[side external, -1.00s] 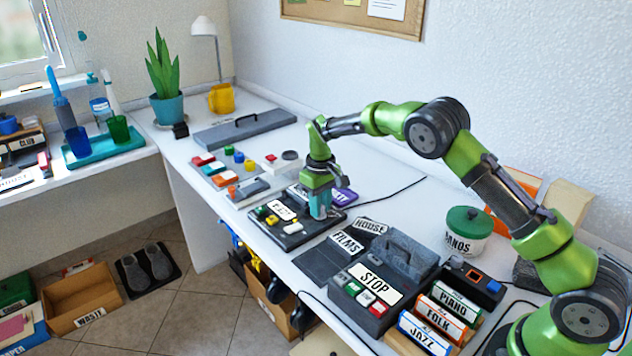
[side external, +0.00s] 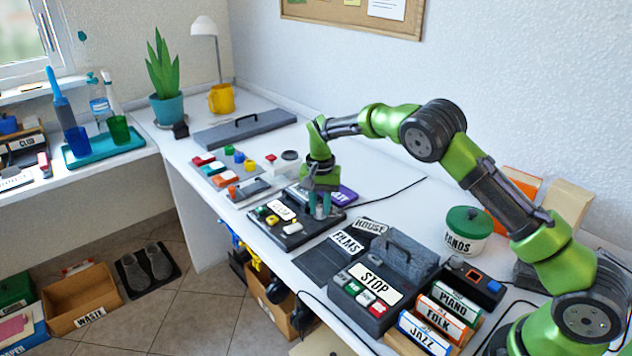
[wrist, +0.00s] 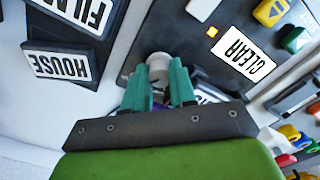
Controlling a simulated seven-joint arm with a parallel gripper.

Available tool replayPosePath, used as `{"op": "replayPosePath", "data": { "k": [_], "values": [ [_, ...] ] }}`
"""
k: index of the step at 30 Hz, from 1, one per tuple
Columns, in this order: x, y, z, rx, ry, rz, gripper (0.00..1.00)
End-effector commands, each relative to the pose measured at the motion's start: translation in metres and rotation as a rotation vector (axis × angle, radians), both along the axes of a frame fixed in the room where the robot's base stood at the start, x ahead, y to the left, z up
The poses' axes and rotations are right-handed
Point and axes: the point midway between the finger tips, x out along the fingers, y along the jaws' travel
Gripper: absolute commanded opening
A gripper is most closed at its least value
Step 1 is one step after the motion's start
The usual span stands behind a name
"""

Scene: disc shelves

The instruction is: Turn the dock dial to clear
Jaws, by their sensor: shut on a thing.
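The dock (side external: 268,232) is a dark flat panel on the white desk, with coloured buttons and a white label reading CLEAR (wrist: 245,54). The dial (wrist: 159,62) is a pale grey knob standing at the panel's right side in the side view. My gripper (wrist: 159,85) points down with its teal fingers on either side of the dial, shut on it. The gripper also shows in the side view (side external: 320,208). The fingers hide much of the dial, so its pointer cannot be read.
A dark player with a STOP label (side external: 372,284) and cases marked FILMS (side external: 347,241) and HOUSE (side external: 370,227) lie to the right. A purple labelled case (side external: 346,195) is close behind my gripper. A button board (side external: 212,170) lies left.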

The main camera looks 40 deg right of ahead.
Motion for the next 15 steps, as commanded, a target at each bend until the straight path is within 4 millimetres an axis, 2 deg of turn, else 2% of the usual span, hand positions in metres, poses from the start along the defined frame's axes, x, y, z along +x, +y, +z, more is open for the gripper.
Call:
{"op": "replayPosePath", "data": {
  "k": [6,15],
  "values": [
    [0.0007,-0.0005,0.0013,-0.002,-0.003,-0.115,0.0],
    [0.0008,-0.0003,0.0013,-0.001,-0.003,-0.185,0.0]
  ]
}}
